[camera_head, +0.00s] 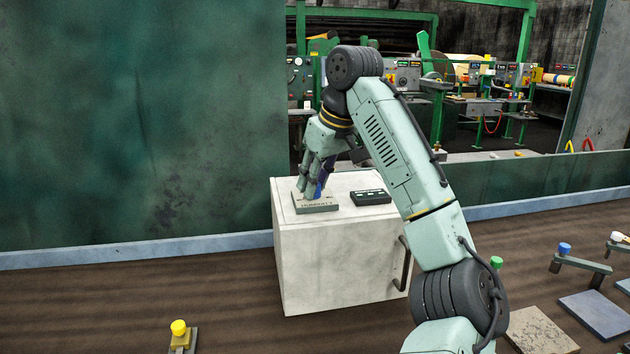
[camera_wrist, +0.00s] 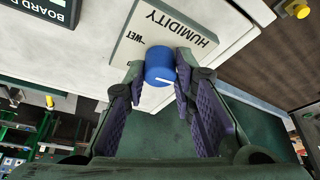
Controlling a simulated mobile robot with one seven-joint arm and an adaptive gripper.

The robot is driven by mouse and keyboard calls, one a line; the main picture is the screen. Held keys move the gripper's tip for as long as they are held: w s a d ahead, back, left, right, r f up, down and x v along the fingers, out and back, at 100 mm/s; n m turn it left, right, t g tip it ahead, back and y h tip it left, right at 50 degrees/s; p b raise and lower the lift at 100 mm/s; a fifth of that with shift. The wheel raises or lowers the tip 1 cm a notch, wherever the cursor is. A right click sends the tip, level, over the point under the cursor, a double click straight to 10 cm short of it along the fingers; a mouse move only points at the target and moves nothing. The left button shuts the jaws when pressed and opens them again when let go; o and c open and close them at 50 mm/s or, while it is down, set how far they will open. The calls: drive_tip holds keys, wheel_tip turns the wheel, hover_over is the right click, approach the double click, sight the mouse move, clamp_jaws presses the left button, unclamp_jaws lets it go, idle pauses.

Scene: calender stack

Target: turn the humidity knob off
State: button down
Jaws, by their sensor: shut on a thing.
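The humidity knob (camera_wrist: 160,66) is a blue cylinder with a white pointer line, standing on a pale plate marked HUMIDITY (camera_wrist: 158,32). The word WET shows on the plate beside the knob, and other markings are hidden. My gripper (camera_wrist: 162,78) is shut on the knob, with one purple-padded finger at each side of it. In the head view my gripper (camera_head: 312,190) points down at the plate (camera_head: 318,209) on top of a white cabinet (camera_head: 335,270), and the knob is mostly hidden behind the fingers.
A dark box (camera_head: 371,197) lies on the cabinet top, right of the plate; its label reads BOARD in the wrist view (camera_wrist: 50,10). The cabinet has a dark handle (camera_head: 402,264) on its right side. A green wall (camera_head: 140,130) stands behind on the left.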

drive_tip(key=shift+n+g+y, duration=0.3)
drive_tip(key=shift+n+y, duration=0.1)
drive_tip(key=shift+n, duration=0.7)
drive_tip(key=c, duration=1.3)
unclamp_jaws()
drive_tip(key=shift+c, duration=0.2)
drive_tip(key=v, duration=1.2)
